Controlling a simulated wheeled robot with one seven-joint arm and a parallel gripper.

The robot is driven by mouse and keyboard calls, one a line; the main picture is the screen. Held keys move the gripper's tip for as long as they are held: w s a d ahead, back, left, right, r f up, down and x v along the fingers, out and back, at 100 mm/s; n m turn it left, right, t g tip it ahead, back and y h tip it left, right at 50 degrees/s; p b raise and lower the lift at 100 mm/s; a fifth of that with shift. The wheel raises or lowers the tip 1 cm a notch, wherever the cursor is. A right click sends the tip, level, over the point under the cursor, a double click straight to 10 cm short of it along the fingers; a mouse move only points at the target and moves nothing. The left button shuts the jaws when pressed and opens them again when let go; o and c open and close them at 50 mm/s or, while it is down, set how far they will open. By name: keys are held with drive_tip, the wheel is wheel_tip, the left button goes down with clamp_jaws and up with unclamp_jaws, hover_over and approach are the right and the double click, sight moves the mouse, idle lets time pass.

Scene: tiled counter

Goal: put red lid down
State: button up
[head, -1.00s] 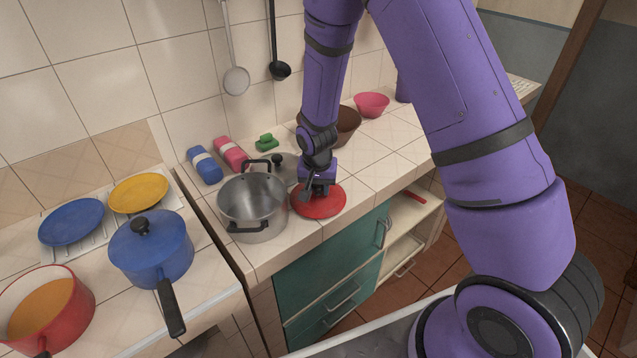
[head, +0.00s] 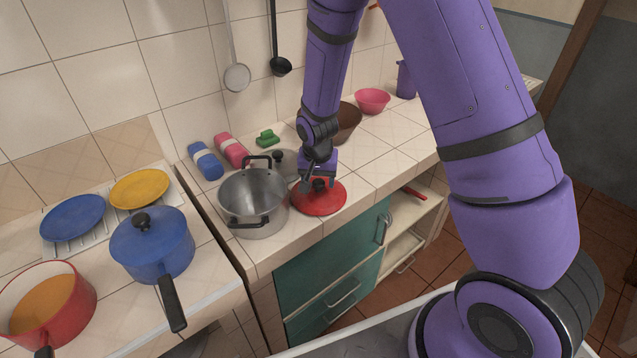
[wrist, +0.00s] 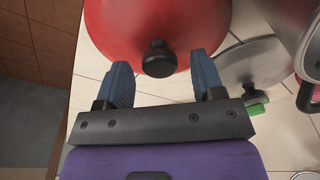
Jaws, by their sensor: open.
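The red lid (head: 322,201) lies flat on the tiled counter, just right of the steel pot, in the head view. In the wrist view the red lid (wrist: 120,35) shows at the top, with its black knob (wrist: 159,60) just beyond and between my fingertips. My gripper (head: 311,184) is just above the lid. In the wrist view my gripper (wrist: 163,75) has its two blue fingers wide apart, with nothing between them but bare counter and the near edge of the lid.
The steel pot (head: 240,225) stands open close to the lid's left. A metal lid (wrist: 252,65) lies behind them. Blue and pink rolled cloths, a green item (head: 267,138) and bowls (head: 372,100) sit farther back. The counter's front edge is near the red lid.

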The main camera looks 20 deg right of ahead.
wheel_tip(320, 180, up, 11)
drive_tip(key=s, duration=0.2)
wheel_tip(320, 180, up, 9)
drive_tip(key=n, duration=0.1)
hover_over(318, 195)
drive_tip(key=s+d, duration=0.2)
drive_tip(key=s, duration=0.2)
drive_tip(key=s+d+r+n+t, duration=0.1)
drive_tip(key=s+d+r+n, duration=0.1)
drive_tip(key=s+r, duration=0.6)
drive_tip(key=s+d+r+n+t, duration=0.2)
drive_tip(key=s+r, duration=0.6)
drive_tip(key=s, duration=0.7)
drive_tip(key=shift+s+d+r+t+y, duration=0.3)
drive_tip(key=shift+s+d+y, duration=0.1)
drive_tip(key=shift+d, duration=0.45)
drive_tip(key=shift+w, duration=0.1)
